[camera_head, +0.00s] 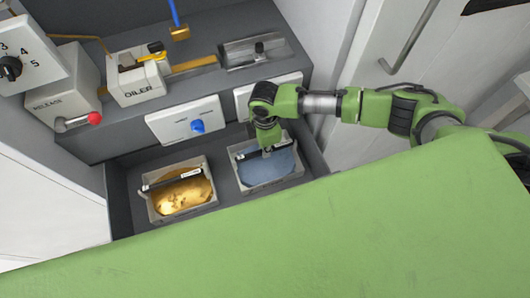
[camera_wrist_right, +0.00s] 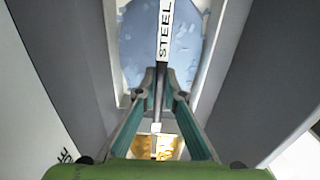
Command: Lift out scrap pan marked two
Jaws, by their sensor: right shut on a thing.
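A pale pan (camera_head: 237,170) with blue-grey contents sits in the right part of the dark lower recess. Its dark handle bar (camera_head: 281,145) crosses over the top. In the right wrist view the bar's white label (camera_wrist_right: 164,32) reads STEEL. My right gripper (camera_head: 267,147) is shut on this bar; its fingers (camera_wrist_right: 160,94) are on either side of it. A second pale pan (camera_head: 152,207) with golden contents and its own bar stands to the left. I cannot make out a number two on either pan. My left gripper is not in view.
The recess walls (camera_head: 313,150) stand close around the pans. Above are a blue-knob panel (camera_head: 185,120), the OILER box (camera_head: 138,83) and a red-knob RELEASE box (camera_head: 65,100). A large green surface (camera_head: 330,220) fills the foreground. A white door (camera_head: 400,50) stands at right.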

